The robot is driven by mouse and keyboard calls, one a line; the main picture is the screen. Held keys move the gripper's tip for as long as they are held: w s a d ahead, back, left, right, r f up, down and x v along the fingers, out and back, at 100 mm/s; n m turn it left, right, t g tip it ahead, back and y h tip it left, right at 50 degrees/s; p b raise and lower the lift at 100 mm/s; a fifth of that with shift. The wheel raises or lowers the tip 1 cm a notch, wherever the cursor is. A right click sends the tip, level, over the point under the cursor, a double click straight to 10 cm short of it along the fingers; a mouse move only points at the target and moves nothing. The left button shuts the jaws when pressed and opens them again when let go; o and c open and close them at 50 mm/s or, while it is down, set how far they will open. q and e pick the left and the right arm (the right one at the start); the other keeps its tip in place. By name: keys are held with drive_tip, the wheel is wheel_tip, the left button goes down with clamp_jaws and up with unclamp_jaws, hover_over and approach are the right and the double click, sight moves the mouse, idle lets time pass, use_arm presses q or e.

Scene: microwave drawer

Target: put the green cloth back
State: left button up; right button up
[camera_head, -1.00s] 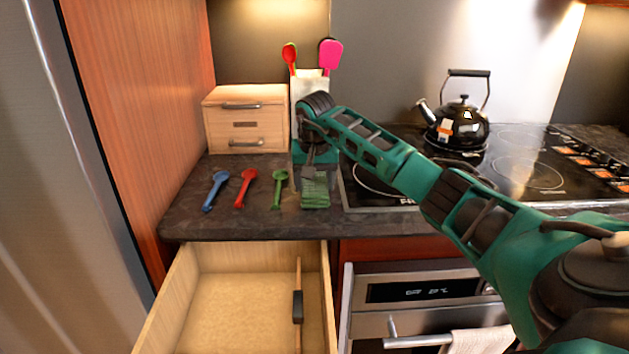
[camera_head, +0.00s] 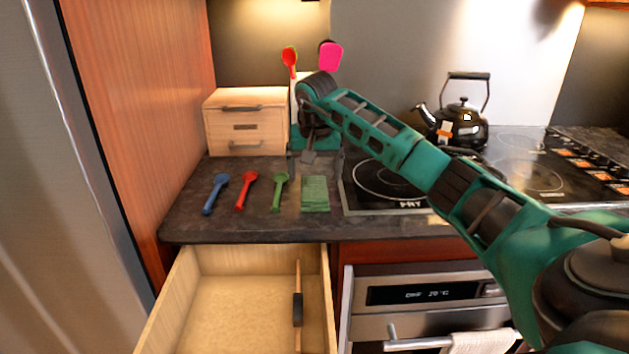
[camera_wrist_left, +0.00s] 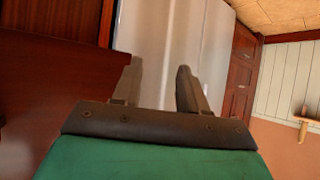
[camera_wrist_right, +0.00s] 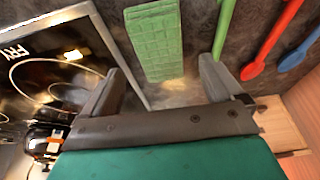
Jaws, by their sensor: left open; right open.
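The green cloth (camera_head: 315,194) lies flat and folded on the dark counter, between the green spoon and the cooktop. It also shows in the right wrist view (camera_wrist_right: 155,42), just beyond the fingertips. My right gripper (camera_head: 301,158) is open and empty, above the counter behind the cloth and apart from it. In the right wrist view its two fingers (camera_wrist_right: 160,75) stand wide apart with nothing between them. My left gripper (camera_wrist_left: 157,75) is open and empty in the left wrist view, facing a grey metal surface and reddish wood; it is not in the head view.
Blue (camera_head: 214,194), red (camera_head: 245,190) and green (camera_head: 280,191) spoons lie left of the cloth. A wooden drawer box (camera_head: 246,122) stands behind them. An open drawer (camera_head: 230,305) juts out below the counter. A black kettle (camera_head: 461,127) stands on the cooktop (camera_head: 385,183).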

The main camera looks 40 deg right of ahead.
drive_tip(key=v, duration=0.7)
drive_tip(key=shift+r, duration=0.25)
drive_tip(key=shift+s+a, duration=0.1)
